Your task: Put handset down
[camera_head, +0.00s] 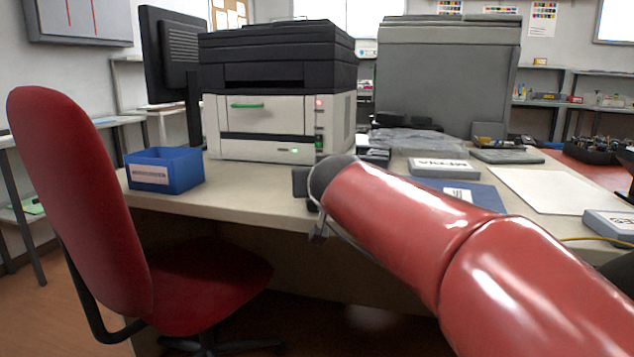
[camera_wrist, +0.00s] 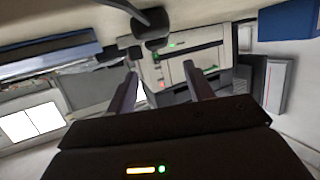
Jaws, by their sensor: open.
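My gripper (camera_wrist: 160,69) is open, with its two dark fingers apart and nothing visible between them. In the head view my red arm reaches over the desk and hides most of the gripper. A dark, rounded object (camera_wrist: 151,24) lies on the desk beyond the fingertips in the wrist view, apart from them. It may be the handset, but I cannot tell for certain. Small black items (camera_head: 372,155) sit right of the printer in the head view; their details are unclear.
A black and white printer (camera_head: 262,115) stands on the desk (camera_head: 235,190), with a blue bin (camera_head: 165,170) to its left. A red chair (camera_head: 80,200) is at the front left. A blue folder (camera_head: 484,197), white paper (camera_head: 555,190) and labelled boxes (camera_head: 441,168) lie to the right.

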